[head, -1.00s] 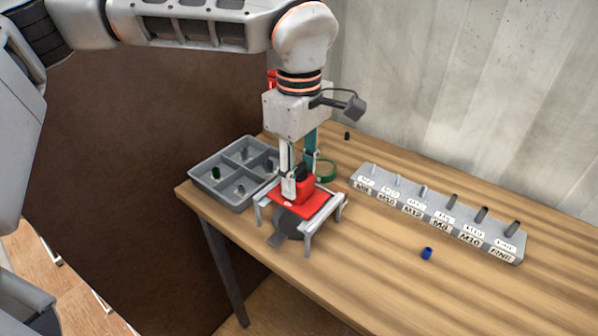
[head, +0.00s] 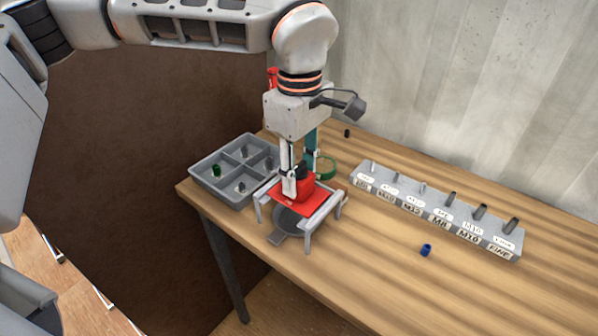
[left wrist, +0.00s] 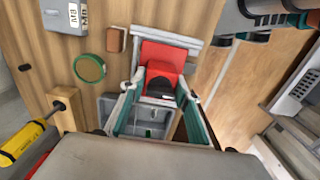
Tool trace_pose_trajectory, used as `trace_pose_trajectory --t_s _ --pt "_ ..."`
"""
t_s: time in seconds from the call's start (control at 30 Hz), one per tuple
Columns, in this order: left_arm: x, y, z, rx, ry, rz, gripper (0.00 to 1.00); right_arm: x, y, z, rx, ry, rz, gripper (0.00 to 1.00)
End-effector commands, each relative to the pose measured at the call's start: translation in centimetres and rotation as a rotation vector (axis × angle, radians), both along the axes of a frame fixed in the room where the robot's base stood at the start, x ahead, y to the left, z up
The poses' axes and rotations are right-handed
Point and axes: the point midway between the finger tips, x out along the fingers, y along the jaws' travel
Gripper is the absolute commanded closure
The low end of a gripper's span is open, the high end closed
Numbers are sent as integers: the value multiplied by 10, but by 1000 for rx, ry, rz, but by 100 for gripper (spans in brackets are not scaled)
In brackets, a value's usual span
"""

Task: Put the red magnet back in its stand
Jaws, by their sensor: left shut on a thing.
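The red magnet (head: 307,190), a red block with a black top, is between the fingers of my left gripper (head: 298,178). My left gripper is shut on it and points straight down. The magnet also shows in the left wrist view (left wrist: 163,70). It is over the grey four-legged stand (head: 324,211), whose red top surface (head: 287,196) lies between grey side rails. A finger hides part of the magnet, and I cannot tell whether its underside touches the stand. A dark round dish (head: 291,219) is under the stand. My right gripper is not in view.
A grey divided tray (head: 222,196) with small parts stands close left of the stand. A labelled peg rack (head: 437,216) is to the right. A blue cap (head: 426,250) and a green ring (head: 327,168) lie on the wooden table (head: 380,270). Its front edge is near the stand.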

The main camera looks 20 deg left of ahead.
Motion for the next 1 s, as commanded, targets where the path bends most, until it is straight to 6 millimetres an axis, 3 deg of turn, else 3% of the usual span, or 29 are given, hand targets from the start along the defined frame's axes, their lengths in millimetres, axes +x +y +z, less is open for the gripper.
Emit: trace_pose_trajectory --t_s 0.07,0.1,0.17,0.57,0.77,1.0 --pt "0 0 1 -1 -2 0 100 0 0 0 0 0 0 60" --pt "0 0 1 -1 -2 0 61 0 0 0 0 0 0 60" --pt "0 0 1 -1 -2 0 49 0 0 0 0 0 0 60" --pt "0 0 3 0 0 1 49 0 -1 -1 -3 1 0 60" --pt "1 0 32 -1 -5 2 49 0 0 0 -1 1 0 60" --pt "1 0 82 0 -4 1 49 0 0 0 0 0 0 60"
